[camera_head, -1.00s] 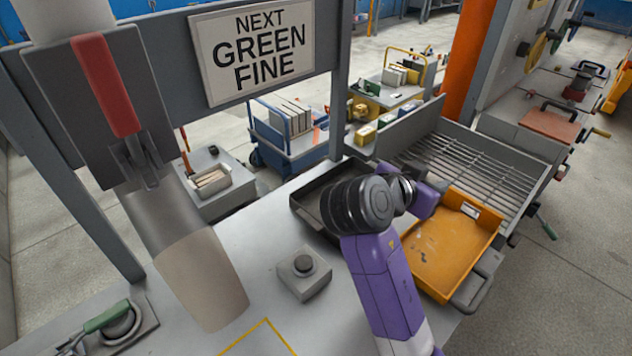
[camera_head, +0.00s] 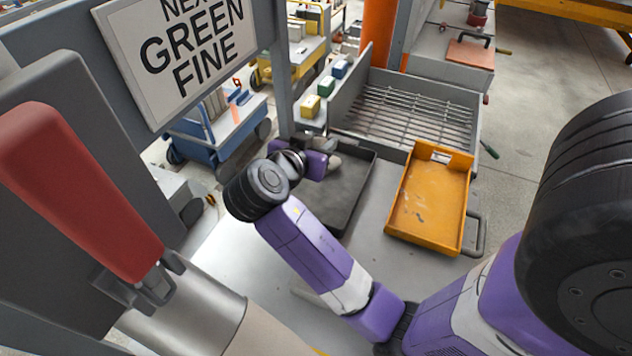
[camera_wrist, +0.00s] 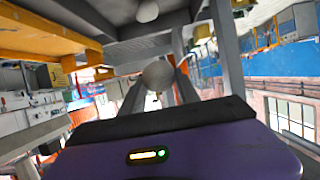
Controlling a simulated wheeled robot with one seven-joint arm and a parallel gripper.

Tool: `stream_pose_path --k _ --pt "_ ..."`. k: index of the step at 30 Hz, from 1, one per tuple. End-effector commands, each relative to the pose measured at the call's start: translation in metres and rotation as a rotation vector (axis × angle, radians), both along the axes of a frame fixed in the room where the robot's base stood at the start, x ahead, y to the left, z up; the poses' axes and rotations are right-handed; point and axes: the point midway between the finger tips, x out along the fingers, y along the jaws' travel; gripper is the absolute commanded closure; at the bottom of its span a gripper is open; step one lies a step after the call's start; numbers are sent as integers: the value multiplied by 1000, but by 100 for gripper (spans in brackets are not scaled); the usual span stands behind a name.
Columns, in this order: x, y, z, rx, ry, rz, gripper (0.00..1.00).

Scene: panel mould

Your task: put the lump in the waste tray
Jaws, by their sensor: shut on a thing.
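My gripper (camera_head: 322,152) is at the far end of a dark grey tray (camera_head: 352,205), beside or above it; I cannot tell the height. In the wrist view my gripper (camera_wrist: 160,88) is shut on a rounded grey lump (camera_wrist: 158,74), held between its fingertips. The wrist view also shows a smaller pale lump (camera_wrist: 147,11) beyond, against the dark tray. An orange tray (camera_head: 432,215) with pale marks on its floor stands right of the dark tray. No label shows which one is the waste tray.
A metal grating (camera_head: 405,112) with raised side plates lies behind the trays. A post and a sign (camera_head: 180,50) reading "GREEN FINE" stand at left. A large grey and red fixture (camera_head: 80,190) fills the near left. Small coloured boxes (camera_head: 310,106) stand behind the dark tray.

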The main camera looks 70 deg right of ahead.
Motion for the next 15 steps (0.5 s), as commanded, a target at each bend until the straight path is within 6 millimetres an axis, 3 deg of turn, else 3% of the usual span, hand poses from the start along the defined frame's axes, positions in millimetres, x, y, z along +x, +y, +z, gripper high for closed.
stream_pose_path --k 9,15 --pt "0 0 -75 0 5 1 100" --pt "0 0 -99 -1 0 1 100"
